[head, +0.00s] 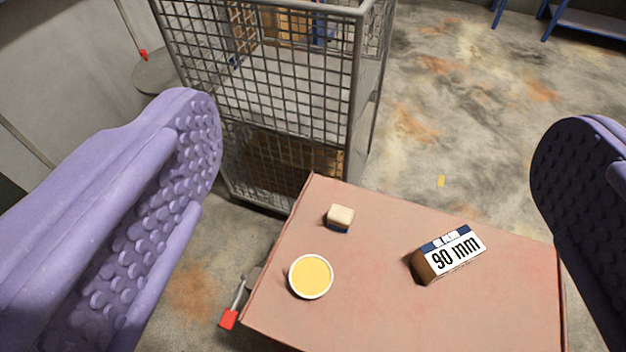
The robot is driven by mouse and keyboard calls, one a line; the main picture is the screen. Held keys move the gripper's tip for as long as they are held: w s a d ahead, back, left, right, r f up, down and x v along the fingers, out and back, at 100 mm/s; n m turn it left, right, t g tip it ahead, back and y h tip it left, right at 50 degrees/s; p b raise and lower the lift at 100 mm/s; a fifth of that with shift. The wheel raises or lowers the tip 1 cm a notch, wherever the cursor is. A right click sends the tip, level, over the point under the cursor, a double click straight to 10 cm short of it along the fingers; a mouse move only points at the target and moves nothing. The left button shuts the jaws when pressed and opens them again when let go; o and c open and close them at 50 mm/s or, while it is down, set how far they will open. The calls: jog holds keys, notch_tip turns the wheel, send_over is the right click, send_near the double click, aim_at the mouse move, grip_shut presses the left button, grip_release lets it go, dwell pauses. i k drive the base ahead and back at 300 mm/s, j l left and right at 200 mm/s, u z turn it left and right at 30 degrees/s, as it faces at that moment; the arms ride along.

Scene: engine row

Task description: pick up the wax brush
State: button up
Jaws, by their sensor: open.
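A small block with a cream top and a dark blue lower part (340,217) lies on the reddish table (370,310), near its far left corner. It looks like the wax brush, but it is too small to be sure. My gripper (383,122) is open and empty, with one purple studded finger at each side of the view. The block shows between the two fingers, nearer the left one, well beyond them and touched by neither.
On the table are a round white tub with yellow contents (310,277) and a box marked 90 mm (450,254). A grey wire cage (285,105) stands behind the table. A red-ended rod (229,319) shows beside its left edge. Floor at upper right is mostly clear.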

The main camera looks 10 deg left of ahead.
aim_at(339, 218)
jog(key=i+j+z, duration=0.4)
jog(key=j+z, duration=0.2)
jog(key=i+j+z, duration=0.15)
jog(key=j+z, duration=0.15)
